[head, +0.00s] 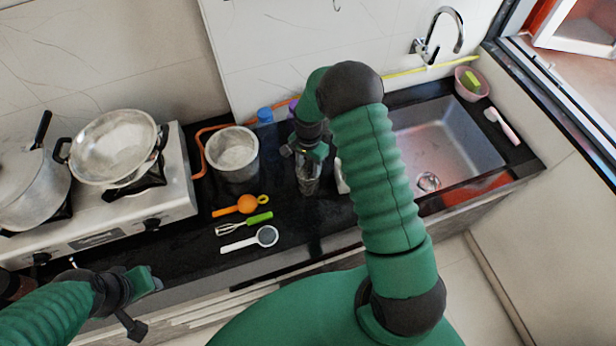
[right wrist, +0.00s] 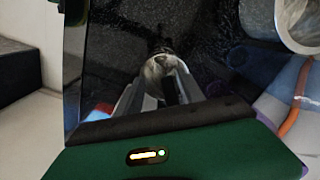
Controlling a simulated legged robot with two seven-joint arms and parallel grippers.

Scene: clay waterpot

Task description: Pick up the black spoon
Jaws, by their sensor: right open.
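No plainly black spoon can be made out. My right gripper (head: 308,176) is open and points down over the black counter (head: 185,236), right of the metal pot. In the right wrist view, a pale, shiny rounded object with a dark stick-like part (right wrist: 168,78) shows between the spread fingers. I cannot tell whether this is the spoon or whether the fingers touch it.
An orange spoon (head: 240,205) and green-handled whisk (head: 244,224) lie in front of the metal pot (head: 232,154). A stove (head: 180,190) with a pan (head: 113,147) stands left. The sink (head: 450,140) is right. A blue-capped item (head: 265,115) stands behind.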

